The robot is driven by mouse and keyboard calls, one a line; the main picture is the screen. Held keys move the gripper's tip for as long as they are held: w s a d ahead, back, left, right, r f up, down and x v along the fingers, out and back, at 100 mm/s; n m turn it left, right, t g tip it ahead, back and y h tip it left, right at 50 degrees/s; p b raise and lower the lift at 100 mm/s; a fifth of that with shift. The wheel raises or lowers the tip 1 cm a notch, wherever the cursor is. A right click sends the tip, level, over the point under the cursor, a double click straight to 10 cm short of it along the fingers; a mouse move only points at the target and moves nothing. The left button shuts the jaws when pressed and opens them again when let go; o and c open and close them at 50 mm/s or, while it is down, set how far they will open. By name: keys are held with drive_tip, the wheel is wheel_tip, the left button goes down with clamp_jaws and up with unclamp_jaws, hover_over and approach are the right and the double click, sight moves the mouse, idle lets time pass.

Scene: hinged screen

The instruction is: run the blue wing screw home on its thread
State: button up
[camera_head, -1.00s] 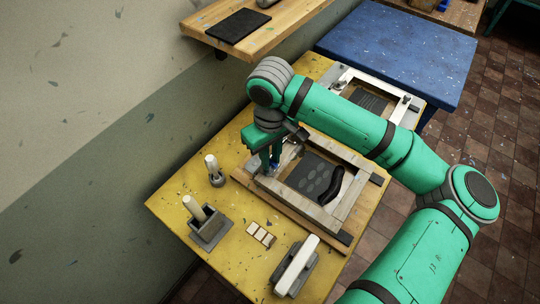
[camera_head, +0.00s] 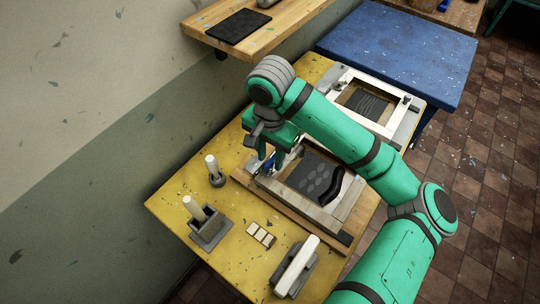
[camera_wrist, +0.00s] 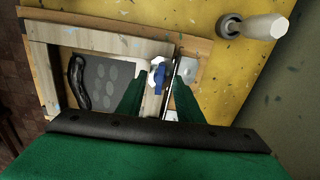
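The blue wing screw (camera_wrist: 159,77) stands at the hinge side of the near wooden screen frame (camera_wrist: 105,43), with a pale part beside it. It also shows as a small blue patch in the head view (camera_head: 267,164). My gripper (camera_wrist: 158,75) is open around the screw: one green finger is on each side, with gaps visible between fingers and screw. In the head view my gripper (camera_head: 264,157) points down at the frame's left corner. The thread under the screw is hidden, so how deep it sits cannot be told.
A white-handled tool (camera_head: 214,170), a grey holder with a handle (camera_head: 207,226) and a long white-topped block (camera_head: 297,264) stand on the yellow table (camera_head: 170,205). A second screen frame (camera_head: 345,78) lies behind.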

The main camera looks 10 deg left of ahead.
drive_tip(key=shift+r, duration=1.7)
